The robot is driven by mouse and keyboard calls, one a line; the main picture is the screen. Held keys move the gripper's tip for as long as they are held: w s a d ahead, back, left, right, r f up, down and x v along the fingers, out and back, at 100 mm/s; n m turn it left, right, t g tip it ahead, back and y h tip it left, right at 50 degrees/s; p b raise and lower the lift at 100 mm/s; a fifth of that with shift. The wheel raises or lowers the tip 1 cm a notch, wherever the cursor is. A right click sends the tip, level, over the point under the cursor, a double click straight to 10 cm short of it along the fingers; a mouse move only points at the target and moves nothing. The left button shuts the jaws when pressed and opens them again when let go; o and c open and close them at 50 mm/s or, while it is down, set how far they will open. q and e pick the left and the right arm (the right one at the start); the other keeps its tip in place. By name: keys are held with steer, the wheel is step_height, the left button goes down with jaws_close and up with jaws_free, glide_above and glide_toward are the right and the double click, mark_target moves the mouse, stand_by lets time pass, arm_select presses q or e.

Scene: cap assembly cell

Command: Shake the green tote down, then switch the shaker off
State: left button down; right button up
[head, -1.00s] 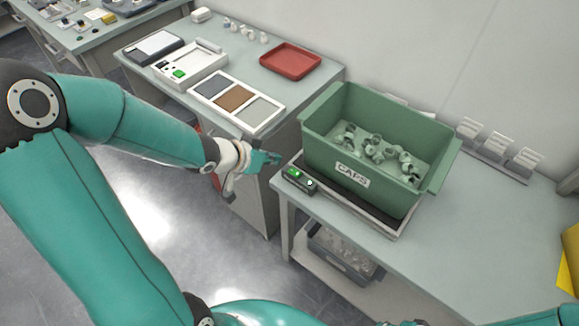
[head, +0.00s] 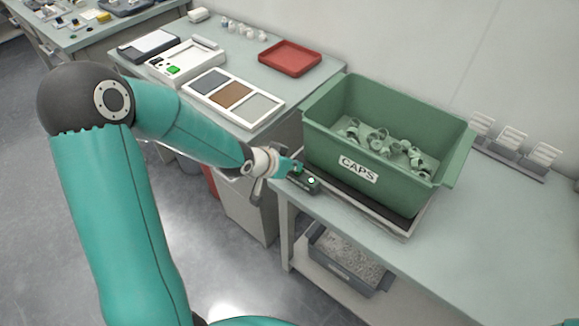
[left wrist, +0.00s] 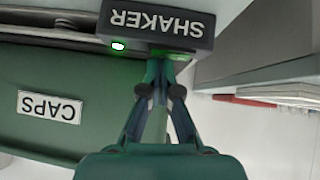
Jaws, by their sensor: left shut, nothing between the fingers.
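The green tote (head: 330,150) labelled CAPS stands upright on the shaker plate (head: 405,230) on the right bench. Several grey-green caps (head: 385,143) lie loosely over its floor. The shaker's dark control box (head: 303,186) sits at the plate's left corner; in the left wrist view the box (left wrist: 150,20) reads SHAKER upside down. A small lamp (left wrist: 118,46) glows on it. My left gripper (head: 295,170) is shut and empty, its fingertips (left wrist: 162,66) at the box's green button (left wrist: 172,56). Whether they touch or press it I cannot tell. My right gripper is out of view.
The bench to the left holds a red tray (head: 290,58), a three-panel board (head: 232,97) and a white tray (head: 186,60). A grey bin (head: 345,262) sits on the shelf below. The bench right of the tote is clear.

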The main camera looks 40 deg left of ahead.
arm_select(q)
steer(key=shift+f, duration=0.1)
steer(key=shift+d+f+b, duration=0.1)
steer(key=shift+f+b, duration=0.15)
steer(key=shift+b, duration=0.1)
steer(key=shift+s+r, duration=0.1)
steer(key=shift+r, duration=0.05)
steer(key=shift+p, duration=0.5)
steer(key=shift+a+p, duration=0.75)
steer(key=shift+a, duration=0.05)
steer(key=shift+r, duration=0.1)
